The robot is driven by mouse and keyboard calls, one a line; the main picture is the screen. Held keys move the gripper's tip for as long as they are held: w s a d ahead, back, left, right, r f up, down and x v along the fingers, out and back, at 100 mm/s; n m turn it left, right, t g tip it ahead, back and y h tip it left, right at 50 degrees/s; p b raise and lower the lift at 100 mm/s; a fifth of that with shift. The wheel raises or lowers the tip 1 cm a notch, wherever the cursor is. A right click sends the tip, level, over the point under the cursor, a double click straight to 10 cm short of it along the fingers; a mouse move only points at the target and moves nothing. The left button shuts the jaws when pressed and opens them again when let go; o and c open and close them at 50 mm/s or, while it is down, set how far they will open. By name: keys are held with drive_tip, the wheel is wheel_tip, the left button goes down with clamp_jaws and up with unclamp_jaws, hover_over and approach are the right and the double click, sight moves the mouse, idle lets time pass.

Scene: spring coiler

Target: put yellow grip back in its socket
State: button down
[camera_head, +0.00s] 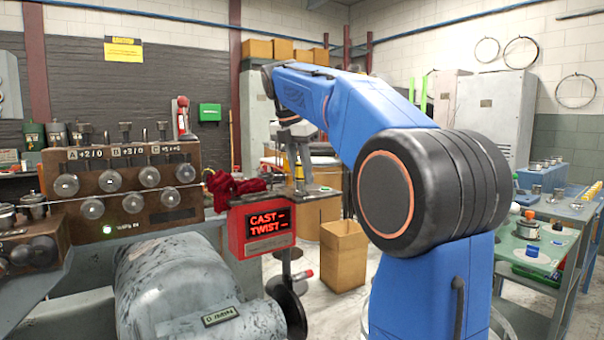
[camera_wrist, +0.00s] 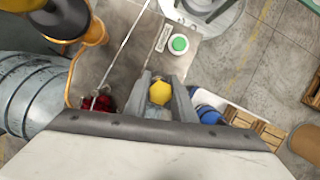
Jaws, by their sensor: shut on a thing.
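The yellow grip (camera_wrist: 160,92) shows as a yellow hexagonal end between the two grey fingers of my gripper (camera_wrist: 161,98) in the wrist view. My gripper is shut on it. In the head view my gripper (camera_head: 297,160) hangs at the end of the blue arm, above the small grey table beside the red display box. A bit of yellow (camera_head: 299,173) shows at the fingers there. I cannot make out the socket in either view. Whether the grip touches anything beneath it cannot be told.
A red display (camera_head: 268,224) reads CAST and TWIST. Dark red cloth (camera_head: 236,188) lies left of my gripper, along a taut wire. The knobbed panel (camera_head: 125,185) stands at left. A cardboard box (camera_head: 343,255) is on the floor. A green round piece (camera_wrist: 180,44) shows in the wrist view.

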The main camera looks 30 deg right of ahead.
drive_tip(key=c, duration=1.5)
unclamp_jaws()
drive_tip(key=v, duration=1.2)
drive_tip(key=shift+a+r, duration=0.1)
drive_tip(key=s+a+f+m+t+y, duration=0.1)
drive_tip(key=s+a+f+m, duration=0.3)
drive_tip(key=f, duration=1.1)
drive_tip(key=s+a+f+m+t+y, duration=0.1)
drive_tip(key=s+a+f+m, duration=0.3)
drive_tip(key=s+f+m, duration=0.6)
drive_tip(key=s+a+f+m+t+y, duration=0.1)
drive_tip(key=s+a+f+m, duration=0.3)
drive_tip(key=s+f, duration=1.1)
drive_tip(key=shift+s+a+f+m+t, duration=0.1)
drive_tip(key=shift+f+m+t, duration=0.1)
drive_tip(key=shift+f+m, duration=0.9)
drive_tip(key=shift+s+a+f+m+t, duration=0.15)
drive_tip(key=shift+f+m, duration=0.45)
drive_tip(key=shift+f, duration=0.95)
drive_tip(key=shift+w, duration=0.1)
